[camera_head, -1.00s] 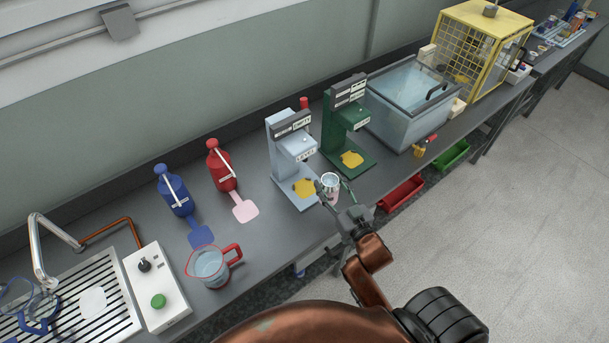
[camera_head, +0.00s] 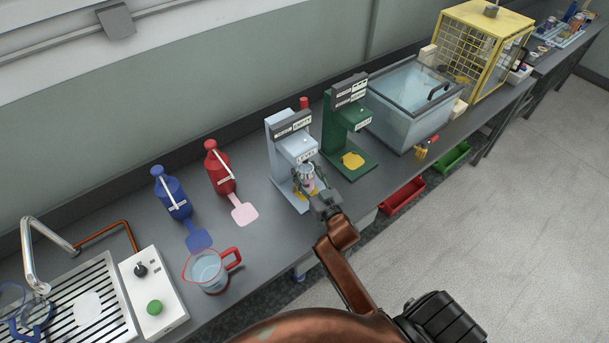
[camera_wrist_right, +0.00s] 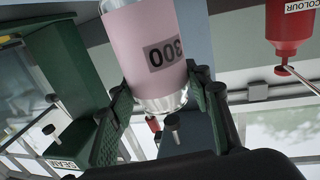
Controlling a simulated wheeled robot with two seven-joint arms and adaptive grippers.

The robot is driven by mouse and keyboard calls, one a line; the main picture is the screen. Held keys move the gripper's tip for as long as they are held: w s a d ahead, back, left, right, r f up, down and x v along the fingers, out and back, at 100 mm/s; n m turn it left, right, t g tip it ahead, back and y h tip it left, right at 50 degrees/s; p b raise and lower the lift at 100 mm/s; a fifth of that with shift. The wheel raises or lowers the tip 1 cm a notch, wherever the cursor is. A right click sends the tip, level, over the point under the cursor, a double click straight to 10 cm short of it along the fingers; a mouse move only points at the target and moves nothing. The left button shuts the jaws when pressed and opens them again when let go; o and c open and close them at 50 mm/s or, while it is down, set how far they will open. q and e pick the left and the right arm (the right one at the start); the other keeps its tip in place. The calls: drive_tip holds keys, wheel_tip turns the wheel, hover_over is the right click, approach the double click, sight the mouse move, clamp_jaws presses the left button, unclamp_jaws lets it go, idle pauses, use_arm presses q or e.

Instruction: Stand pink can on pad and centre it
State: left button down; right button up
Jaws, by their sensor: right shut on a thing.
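My right gripper (camera_head: 317,193) is shut on the pink can (camera_head: 308,181), with a finger on either side of it. The can is at the front of the pale grey-blue seamer (camera_head: 281,157), over its yellow pad (camera_head: 298,193). The gripper and can hide part of the pad, and I cannot tell whether the can touches it. In the right wrist view the pink can (camera_wrist_right: 145,50) has a pink body, a "300" label and a clear or silvery end. The can looks roughly upright in the head view. My left gripper is not in view.
A green seamer (camera_head: 345,118) with its own yellow pad (camera_head: 353,160) stands close to the right. Red (camera_head: 219,170) and blue (camera_head: 171,192) bottles and a jug (camera_head: 208,271) stand to the left. A glass-topped tank (camera_head: 408,100) is further right. Bare bench lies between jug and seamer.

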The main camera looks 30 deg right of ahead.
drive_tip(key=shift+w+f, duration=0.2)
drive_tip(key=shift+f, duration=0.4)
drive_tip(key=shift+f, duration=0.1)
drive_tip(key=o, duration=1.6)
drive_tip(key=shift+s, duration=0.3)
drive_tip(key=s+a, duration=0.1)
drive_tip(key=s, duration=1)
drive_tip(key=shift+s+a+p, duration=0.25)
drive_tip(key=shift+p, duration=0.15)
